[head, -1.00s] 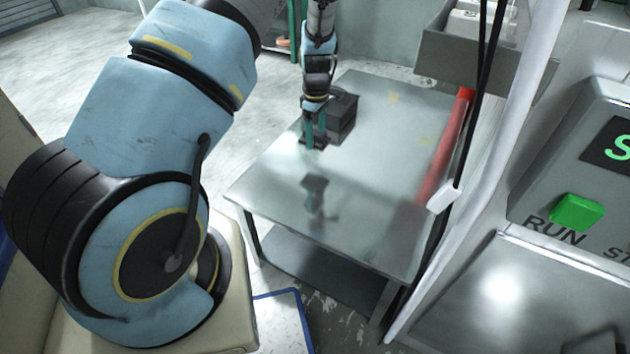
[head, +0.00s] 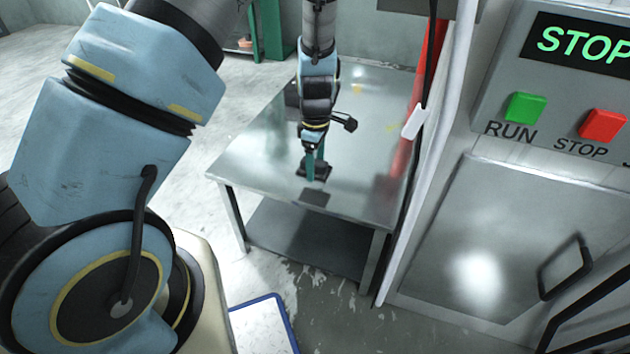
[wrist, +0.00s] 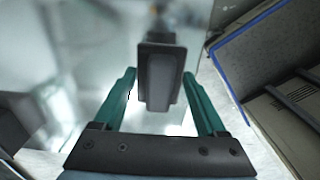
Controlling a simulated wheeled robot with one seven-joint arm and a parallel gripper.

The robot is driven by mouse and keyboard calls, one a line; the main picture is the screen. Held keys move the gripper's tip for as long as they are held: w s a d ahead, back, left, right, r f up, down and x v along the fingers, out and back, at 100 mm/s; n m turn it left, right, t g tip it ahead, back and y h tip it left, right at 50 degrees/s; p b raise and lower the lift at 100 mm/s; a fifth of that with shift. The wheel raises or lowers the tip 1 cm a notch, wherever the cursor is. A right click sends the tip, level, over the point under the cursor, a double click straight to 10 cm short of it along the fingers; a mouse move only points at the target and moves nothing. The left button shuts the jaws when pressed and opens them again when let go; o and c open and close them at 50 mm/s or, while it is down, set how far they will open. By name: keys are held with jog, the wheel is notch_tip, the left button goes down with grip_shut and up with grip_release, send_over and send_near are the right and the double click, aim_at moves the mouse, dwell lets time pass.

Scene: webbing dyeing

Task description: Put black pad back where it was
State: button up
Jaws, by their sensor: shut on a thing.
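The black pad (head: 323,172) is a small dark piece at the tip of my gripper (head: 314,166), over the front part of the metal table (head: 250,160). A dark reflection shows on the tabletop just below it; it seems slightly above the surface, though the gap is hard to judge. In the wrist view the pad (wrist: 160,78) stands between the two green fingers of my gripper (wrist: 160,92), which are shut on it. Its lower end is hidden.
A red upright strip (head: 405,135) and a white post (head: 445,140) border the table's right side. A machine panel with a green RUN button (head: 525,107) and a red STOP button (head: 603,125) stands at right. The tabletop left of my arm is clear.

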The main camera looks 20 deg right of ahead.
aim_at(316, 186)
jog(key=shift+f+b, duration=0.3)
jog(key=shift+f, duration=2)
jog(key=shift+f, duration=0.1)
jog(key=o, duration=1.2)
jog(key=shift+o, duration=0.2)
notch_tip(316, 186, up, 12)
jog(key=shift+r+p, duration=0.15)
jog(key=shift+p, duration=0.8)
